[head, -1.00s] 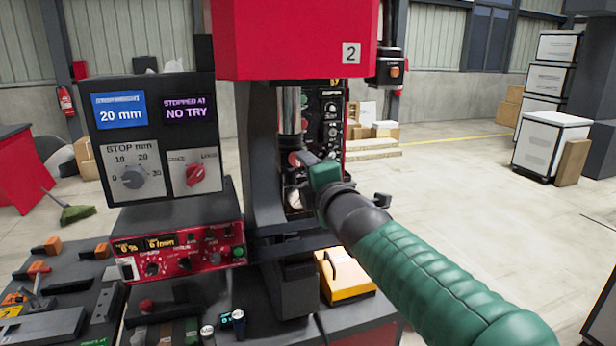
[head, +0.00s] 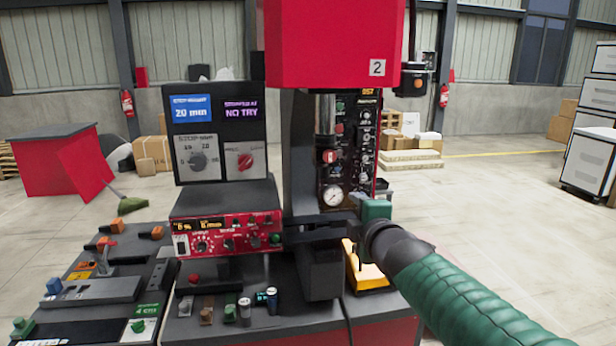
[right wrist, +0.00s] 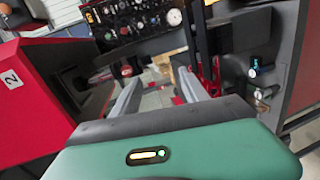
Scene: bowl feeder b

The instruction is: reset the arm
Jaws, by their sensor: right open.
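My right gripper (head: 362,214) is in front of the red press machine (head: 330,45), low and to the right of its column. In the head view its fingers are mostly hidden by its green body. In the right wrist view the two grey fingers of the right gripper (right wrist: 158,78) stand apart with nothing held between them. The press's metal ram (head: 325,113) and a round white gauge (head: 333,195) show above and left of the gripper. My left gripper is not in view.
A control box with displays (head: 243,127) and a red control unit (head: 228,232) stand left of the column. A yellow box (head: 368,273) lies below the gripper. Small coloured parts lie on the left bench. Open floor (head: 500,215) lies to the right.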

